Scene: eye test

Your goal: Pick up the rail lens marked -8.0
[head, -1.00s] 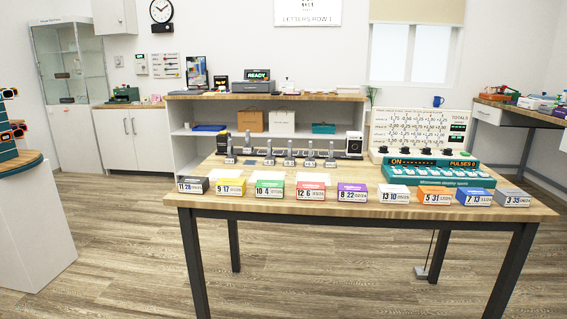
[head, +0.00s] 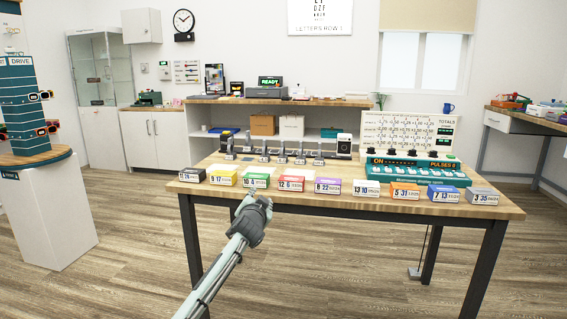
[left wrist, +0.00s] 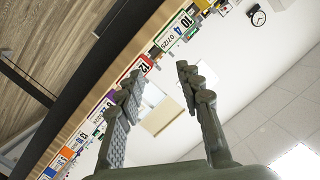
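Several small grey upright lens holders (head: 282,156) stand along a dark rail (head: 334,155) towards the back of the wooden table (head: 345,173) in the head view. Their markings are too small to read, so I cannot tell which one is -8.0. My left gripper (head: 252,203) is in front of the table's near edge, below the green and red boxes and well short of the rail. In the left wrist view the left gripper (left wrist: 159,74) has its fingers spread with nothing between them. My right gripper is not in view.
A row of numbered boxes lines the table's front edge, among them a green box (head: 256,181), a red box (head: 291,184) and a purple box (head: 328,187). A teal console (head: 420,177) and a chart panel (head: 405,135) stand at the right. The strip between boxes and rail looks mostly clear.

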